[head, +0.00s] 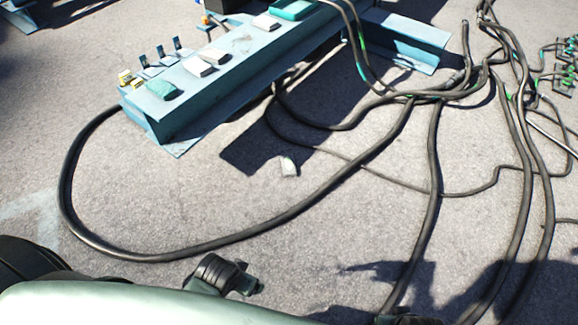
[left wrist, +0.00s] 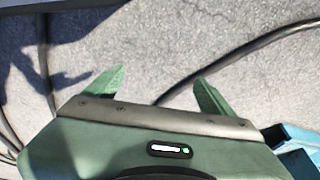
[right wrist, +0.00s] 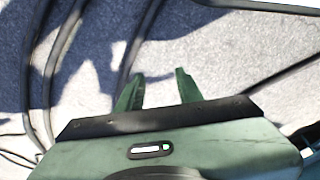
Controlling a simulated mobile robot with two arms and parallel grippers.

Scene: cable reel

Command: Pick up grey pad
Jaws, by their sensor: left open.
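A small light-grey pad (head: 289,166) lies on the ground at the centre of the head view, beside the shadow of the blue beam (head: 237,68). Other whitish-grey pads (head: 199,66) lie on top of the beam; I cannot tell which one is the named grey pad. My left gripper (left wrist: 160,75) shows in the left wrist view, its green fingers wide apart with only pavement and a cable between them. My right gripper (right wrist: 160,73) shows in the right wrist view, fingers apart and empty over pavement. Neither wrist view shows a pad.
A thick black cable (head: 165,257) loops across the ground around the beam's near end. More cables run down the right side. Green pads (head: 161,88) and small upright clips (head: 160,51) sit on the beam. Green connectors (head: 565,75) lie at far right.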

